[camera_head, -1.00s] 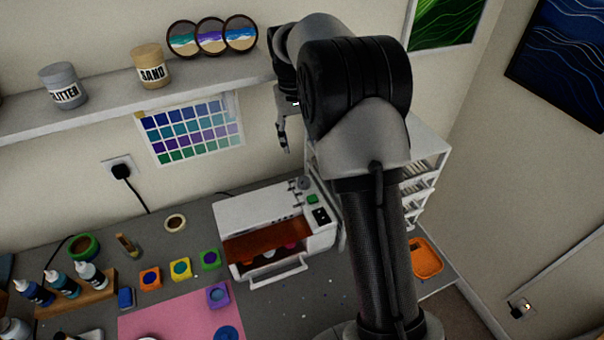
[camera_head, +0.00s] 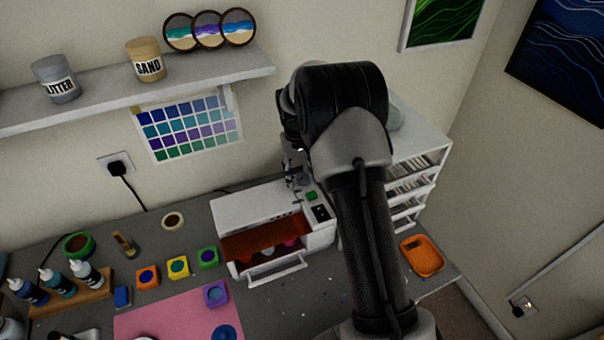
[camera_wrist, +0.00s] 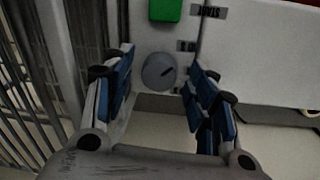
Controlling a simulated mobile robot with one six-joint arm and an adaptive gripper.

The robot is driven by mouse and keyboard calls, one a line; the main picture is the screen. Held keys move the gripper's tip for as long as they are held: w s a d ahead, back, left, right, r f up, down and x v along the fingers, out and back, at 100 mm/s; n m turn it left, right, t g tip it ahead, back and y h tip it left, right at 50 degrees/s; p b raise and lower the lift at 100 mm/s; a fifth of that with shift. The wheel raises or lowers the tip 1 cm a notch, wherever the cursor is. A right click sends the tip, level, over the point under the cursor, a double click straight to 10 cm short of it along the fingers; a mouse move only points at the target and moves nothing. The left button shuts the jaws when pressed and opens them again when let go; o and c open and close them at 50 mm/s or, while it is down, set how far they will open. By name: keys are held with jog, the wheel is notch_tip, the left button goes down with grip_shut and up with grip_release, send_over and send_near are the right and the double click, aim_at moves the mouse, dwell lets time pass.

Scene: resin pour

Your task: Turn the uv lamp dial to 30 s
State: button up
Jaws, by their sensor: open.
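The uv lamp (camera_head: 262,208) is a white box on the grey bench with an orange front window and an open drawer. Its round grey dial (camera_wrist: 159,71) shows in the wrist view, with a short dark pointer mark angled to the picture's upper right. Small dark labels sit around it, too blurred to read surely. A green button (camera_wrist: 165,10) lies above the dial there. My gripper (camera_wrist: 162,62) is open, with blue-padded fingers on either side of the dial; contact is not visible. In the head view my gripper (camera_head: 293,178) is over the lamp's back right, hiding the dial.
A white drawer rack (camera_head: 415,170) stands close to the lamp's right. An orange tray (camera_head: 424,257) lies at the right edge. A shelf (camera_head: 110,97) with jars runs above left. Small coloured pots and a pink mat (camera_head: 175,318) lie left of the lamp.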

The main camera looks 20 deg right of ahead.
jog(key=c, duration=1.1)
jog(key=shift+m, duration=0.3)
jog(key=m, duration=0.8)
jog(key=shift+w+d+m+y+p, duration=0.1)
jog(key=shift+m+y+p, duration=0.2)
jog(key=shift+m+p, duration=0.1)
jog(key=m, duration=0.4)
jog(key=shift+m+g, duration=0.3)
jog(key=shift+m+y, duration=0.3)
jog(key=shift+m, duration=1.6)
jog(key=shift+p, duration=0.3)
